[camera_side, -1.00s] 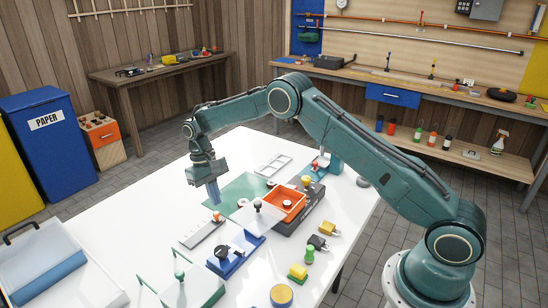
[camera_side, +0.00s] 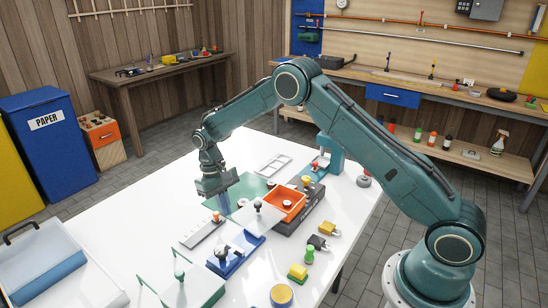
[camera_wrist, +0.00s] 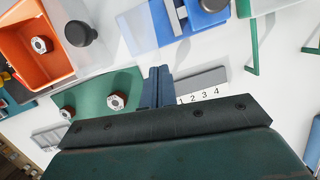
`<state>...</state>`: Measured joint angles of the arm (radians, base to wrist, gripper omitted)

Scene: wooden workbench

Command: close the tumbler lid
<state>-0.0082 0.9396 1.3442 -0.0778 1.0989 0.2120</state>
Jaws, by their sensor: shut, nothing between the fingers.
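An orange open-topped tub (camera_side: 291,203) sits in a dark grey housing on the white table; I take this to be the tumbler. It also shows in the wrist view (camera_wrist: 22,48) with a hex nut inside. A clear panel with a dark knob (camera_side: 258,204), apparently its lid, lies beside the tub and leaves it uncovered. In the wrist view the knob (camera_wrist: 80,33) stands beside the tub. My gripper (camera_side: 225,208) is shut and empty, fingers pointing down over the green mat's edge, left of the knob. Its fingers also show in the wrist view (camera_wrist: 158,72).
A green mat (camera_wrist: 97,82) with hex nuts and a numbered grey strip (camera_wrist: 209,77) lie below my gripper. A blue fixture (camera_side: 230,262) with a clear panel and a green box (camera_side: 205,289) stand nearer the camera. Small coloured parts lie right of the blue fixture.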

